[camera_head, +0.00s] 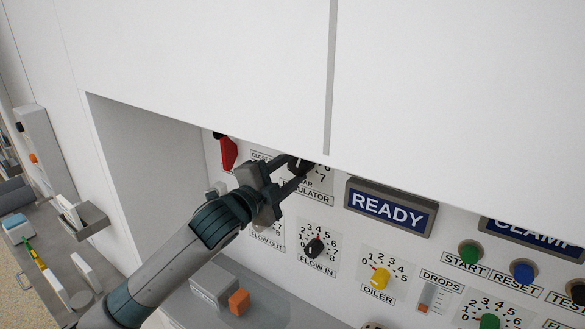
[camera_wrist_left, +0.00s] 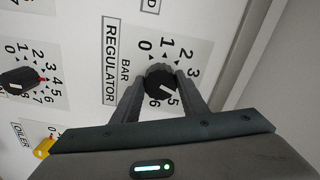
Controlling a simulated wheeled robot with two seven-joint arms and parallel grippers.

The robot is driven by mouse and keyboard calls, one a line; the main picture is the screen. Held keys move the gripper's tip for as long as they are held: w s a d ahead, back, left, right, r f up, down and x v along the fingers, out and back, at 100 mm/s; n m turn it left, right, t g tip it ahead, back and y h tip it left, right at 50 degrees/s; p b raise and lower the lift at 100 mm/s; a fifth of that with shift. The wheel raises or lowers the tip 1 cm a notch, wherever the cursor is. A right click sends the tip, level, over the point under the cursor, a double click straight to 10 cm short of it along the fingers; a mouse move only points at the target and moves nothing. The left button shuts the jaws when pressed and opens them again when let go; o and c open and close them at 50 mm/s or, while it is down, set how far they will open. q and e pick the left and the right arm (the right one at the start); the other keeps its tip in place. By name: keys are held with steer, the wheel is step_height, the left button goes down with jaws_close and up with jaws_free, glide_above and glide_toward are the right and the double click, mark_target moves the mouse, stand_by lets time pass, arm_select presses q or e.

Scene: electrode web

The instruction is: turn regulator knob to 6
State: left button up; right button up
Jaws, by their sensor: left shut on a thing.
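The regulator knob (camera_wrist_left: 160,78) is black and round, on a white dial plate marked "BAR REGULATOR" in the left wrist view. My left gripper (camera_wrist_left: 160,90) is shut on it, with one finger on each side. A pale mark on the knob points toward the numbers 5 and 6; I cannot tell its exact setting. In the head view my left gripper (camera_head: 293,172) reaches the regulator dial (camera_head: 322,178) under the white overhang, and its fingers mostly hide the knob. My right gripper is in neither view.
The white overhang (camera_head: 230,70) sits close above the dial. The black flow in knob (camera_head: 314,247), yellow oiler knob (camera_head: 380,278), READY display (camera_head: 391,206) and red handle (camera_head: 228,153) are nearby.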

arm_select(q)
steer(key=m+p, duration=0.2)
steer(key=m, duration=0.4)
steer(key=shift+r, duration=0.2)
steer(key=m+p, duration=0.1)
steer(key=m, duration=0.3)
steer(key=shift+m+p, duration=0.95)
steer(key=shift+m, duration=0.95)
steer(key=shift+s+d+f, duration=0.1)
steer(key=o, duration=1)
steer(key=shift+o, duration=0.2)
steer(key=shift+b+v, duration=0.4)
steer(key=shift+v, duration=0.4)
steer(key=b+v, duration=0.5)
steer(key=v, duration=1)
steer(key=shift+s+a+b, duration=0.25)
steer(key=shift+s+b, duration=0.05)
steer(key=shift+b, duration=0.1)
